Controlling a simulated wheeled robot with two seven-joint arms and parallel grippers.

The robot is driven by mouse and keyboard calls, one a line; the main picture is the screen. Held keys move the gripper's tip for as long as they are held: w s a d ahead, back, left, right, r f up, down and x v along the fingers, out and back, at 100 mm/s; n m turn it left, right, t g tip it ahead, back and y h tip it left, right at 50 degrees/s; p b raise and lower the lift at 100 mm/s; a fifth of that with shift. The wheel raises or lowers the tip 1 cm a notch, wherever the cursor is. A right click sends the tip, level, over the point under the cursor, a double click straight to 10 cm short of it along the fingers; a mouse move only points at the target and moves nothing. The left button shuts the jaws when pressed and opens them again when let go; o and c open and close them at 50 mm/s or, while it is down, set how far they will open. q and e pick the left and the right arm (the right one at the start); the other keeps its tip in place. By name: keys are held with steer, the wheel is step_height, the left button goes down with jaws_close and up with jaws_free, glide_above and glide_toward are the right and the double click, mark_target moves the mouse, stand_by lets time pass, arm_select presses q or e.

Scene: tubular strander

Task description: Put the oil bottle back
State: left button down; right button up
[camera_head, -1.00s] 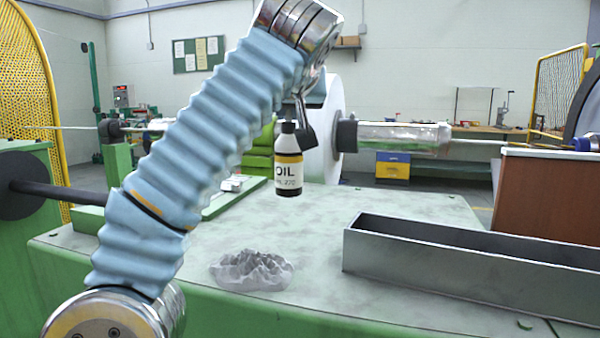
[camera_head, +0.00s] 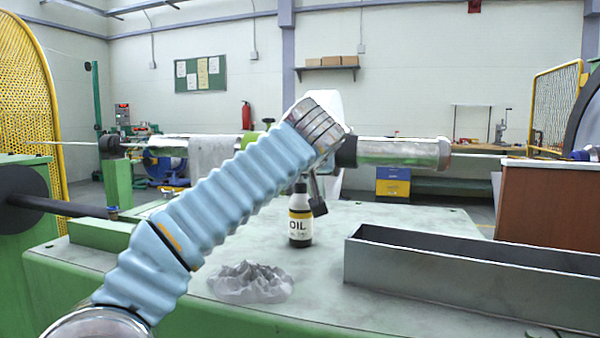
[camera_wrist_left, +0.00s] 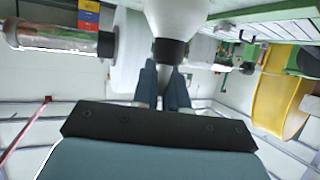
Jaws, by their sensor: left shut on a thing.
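My left gripper (camera_head: 312,192) reaches in from the left and is shut on the bottle's top, partly hidden behind my wrist. My right gripper is not in view.
A crumpled grey-white cloth (camera_head: 250,284) lies at the bench's front. A long open metal tray (camera_head: 470,265) is on the right, with a brown box (camera_head: 548,205) behind it. A horizontal shaft with a clear cylinder (camera_head: 400,153) crosses behind. Bench around the bottle is clear.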

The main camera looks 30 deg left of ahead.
arm_select(q)
steer(key=shift+f, duration=0.15)
steer(key=c, duration=1.2)
jaws_free()
steer(key=shift+o, duration=0.2)
steer(key=shift+s+d+r, duration=0.1)
steer(key=shift+s+r, duration=0.05)
steer(key=shift+r, duration=0.15)
steer(key=v, duration=1.1)
steer(key=shift+s+d+p, duration=0.2)
steer(key=shift+s+p, duration=0.05)
steer(key=shift+p, duration=0.05)
